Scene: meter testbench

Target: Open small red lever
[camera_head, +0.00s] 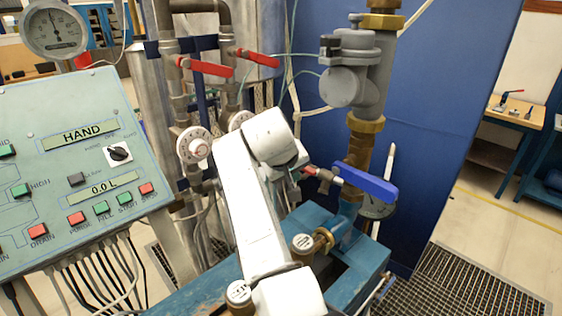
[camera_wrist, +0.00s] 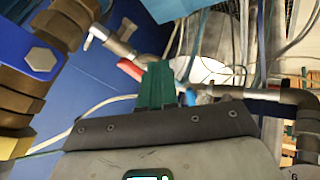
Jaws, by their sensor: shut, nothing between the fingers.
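The small red lever (camera_head: 309,170) sits on a thin metal pipe beside the brass pipe, just left of the blue lever (camera_head: 368,184). In the wrist view the red lever (camera_wrist: 130,69) shows just left of my fingertips, partly covered by them. My gripper (camera_wrist: 157,72) has green fingers, shut and empty. The fingertips are very close to the lever; I cannot tell whether they touch it. In the head view my white arm hides most of the gripper.
Two larger red levers (camera_head: 210,67) (camera_head: 257,57) sit on pipes at the upper left. A grey meter (camera_head: 350,80) and brass pipe (camera_head: 360,140) stand to the right. A green control panel (camera_head: 80,165) is at the left. Blue bench (camera_head: 370,262) lies below. Thin hoses hang around the gripper.

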